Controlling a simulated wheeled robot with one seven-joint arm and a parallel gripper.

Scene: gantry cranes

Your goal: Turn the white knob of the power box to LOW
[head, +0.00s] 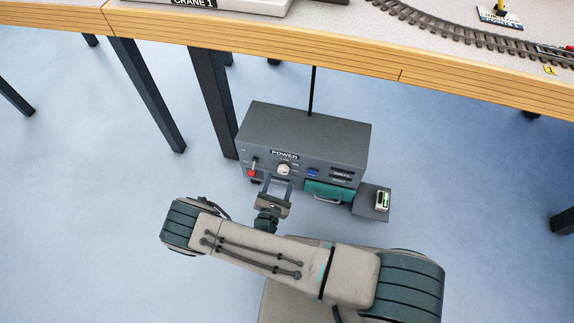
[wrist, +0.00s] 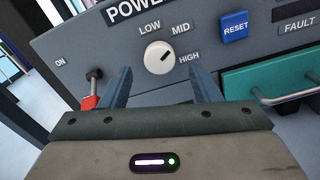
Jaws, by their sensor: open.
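The grey power box (head: 305,130) stands below the table edge, and its front panel also fills the wrist view (wrist: 110,60). Its round white knob (wrist: 160,57) shows in the head view too (head: 283,170). LOW is printed above it, MID above right and HIGH to the right. The knob's dark mark slants up and right, toward the MID to HIGH side. My gripper (head: 276,184) is open in front of the panel. In the wrist view its two fingers (wrist: 160,82) are spread left and right, with the knob seen between them and slightly above. I see no contact with the knob.
A red-handled switch (wrist: 90,100) is left of the knob. A blue RESET button (wrist: 235,27) is to its right. A teal drawer (head: 328,191) with a metal handle lies lower right. The table (head: 300,55) overhangs behind.

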